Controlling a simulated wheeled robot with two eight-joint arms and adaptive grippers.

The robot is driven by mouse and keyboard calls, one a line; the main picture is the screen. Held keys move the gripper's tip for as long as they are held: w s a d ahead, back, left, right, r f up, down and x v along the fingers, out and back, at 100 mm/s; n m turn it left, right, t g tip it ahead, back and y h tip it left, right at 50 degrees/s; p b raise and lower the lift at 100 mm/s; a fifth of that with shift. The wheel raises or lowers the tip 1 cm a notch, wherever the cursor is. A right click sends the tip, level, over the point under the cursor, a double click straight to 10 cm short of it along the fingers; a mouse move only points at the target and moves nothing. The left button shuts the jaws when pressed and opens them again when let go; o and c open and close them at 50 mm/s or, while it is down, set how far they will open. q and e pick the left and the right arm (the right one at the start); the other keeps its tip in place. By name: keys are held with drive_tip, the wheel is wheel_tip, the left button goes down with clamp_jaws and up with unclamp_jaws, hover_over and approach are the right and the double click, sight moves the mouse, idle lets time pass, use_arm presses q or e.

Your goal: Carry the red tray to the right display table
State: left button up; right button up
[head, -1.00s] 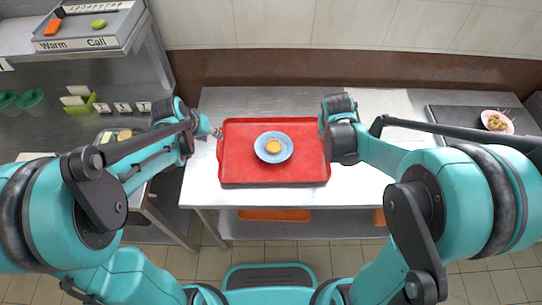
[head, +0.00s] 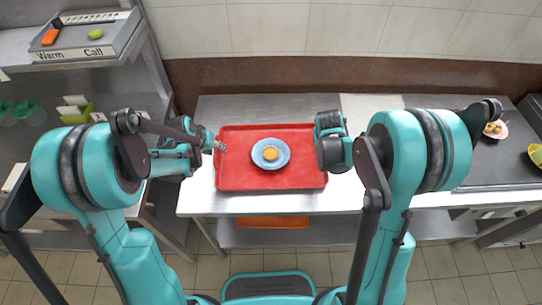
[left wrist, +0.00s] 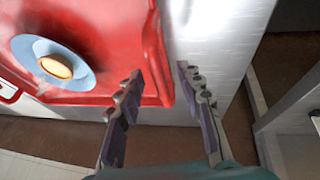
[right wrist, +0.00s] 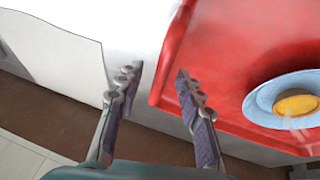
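The red tray (head: 230,180) lies on the steel table and carries a blue bowl (head: 284,160) with yellow food in it. My left gripper (head: 220,146) is at the tray's left edge. In the left wrist view its fingers (left wrist: 160,74) are apart, one on each side of the tray rim (left wrist: 157,60) in the picture. My right gripper is at the tray's right edge; its wrist hides the fingertips in the head view. In the right wrist view its fingers (right wrist: 158,72) are apart, with the tray rim (right wrist: 170,60) between them. I cannot tell whether either gripper touches the rim.
The steel table (head: 200,203) has bare room around the tray. At the right is a darker counter surface (head: 465,170) with a pink bowl (head: 499,130) and a yellow item (head: 536,153). A shelf unit with a "Warm Call" box (head: 85,38) stands at the left. A wall closes the back.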

use_arm(q)
drive_tip(key=shift+w+d+f, duration=0.15)
drive_tip(key=shift+w+f, duration=0.05)
drive_tip(key=shift+f, duration=0.4)
use_arm(e)
drive_tip(key=shift+w+d+f, duration=0.15)
drive_tip(key=shift+w+f, duration=0.05)
drive_tip(key=shift+f, duration=0.4)
use_arm(q)
clamp_jaws()
use_arm(e)
clamp_jaws()
